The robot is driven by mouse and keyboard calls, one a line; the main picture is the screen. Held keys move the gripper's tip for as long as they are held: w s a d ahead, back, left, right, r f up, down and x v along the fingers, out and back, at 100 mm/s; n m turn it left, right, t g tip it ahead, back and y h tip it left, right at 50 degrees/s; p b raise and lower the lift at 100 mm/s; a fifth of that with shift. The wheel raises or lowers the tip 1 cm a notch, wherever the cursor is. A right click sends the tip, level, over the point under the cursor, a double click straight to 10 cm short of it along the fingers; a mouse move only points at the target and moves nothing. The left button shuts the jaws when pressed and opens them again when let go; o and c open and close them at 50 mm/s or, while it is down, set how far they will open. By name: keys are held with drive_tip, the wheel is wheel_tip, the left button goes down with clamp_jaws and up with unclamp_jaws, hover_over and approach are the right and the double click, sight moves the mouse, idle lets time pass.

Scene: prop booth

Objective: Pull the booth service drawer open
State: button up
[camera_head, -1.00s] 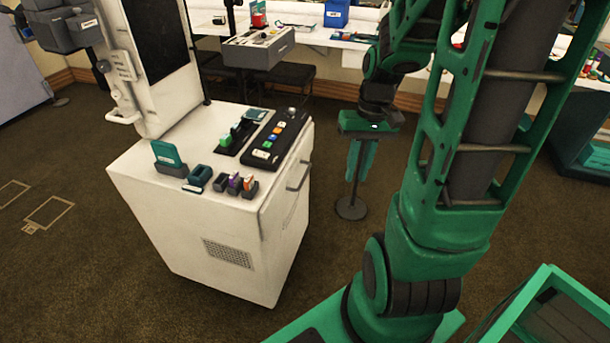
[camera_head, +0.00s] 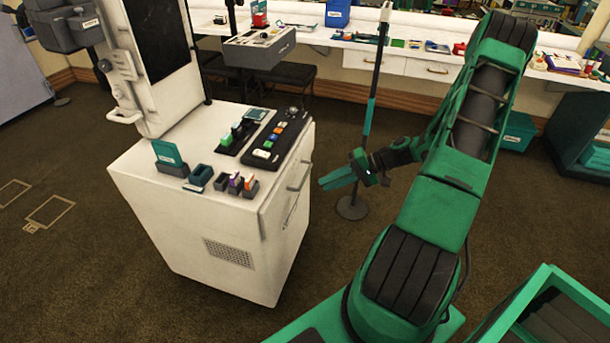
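The white booth cabinet (camera_head: 190,235) stands left of centre, with its drawer front on the right-hand side, seen at a steep angle. The drawer's grey bar handle (camera_head: 299,177) is near the top of that side. The drawer looks shut, flush with the cabinet. My gripper (camera_head: 324,183) is just right of the handle, with its green fingers pointing left towards it. A small gap of floor shows between fingertips and handle, so they look apart. The fingers lie close together in this view, and I cannot tell whether they are open. Nothing is seen in them.
A thin pole on a round base (camera_head: 352,207) stands behind my gripper. The cabinet top carries a black button panel (camera_head: 278,140), a teal card holder (camera_head: 168,157) and small coloured blocks. A long white counter (camera_head: 400,60) runs along the back. Open carpet lies in front of the drawer side.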

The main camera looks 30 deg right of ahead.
sight(307, 172)
drive_tip(key=w+d+f+m+t, duration=0.2)
drive_tip(key=w+d+m+t, duration=0.1)
drive_tip(key=d+t, duration=0.25)
drive_tip(key=x, duration=1.1)
drive_tip(key=shift+a+r, duration=0.2)
drive_tip(key=shift+a, duration=0.05)
clamp_jaws()
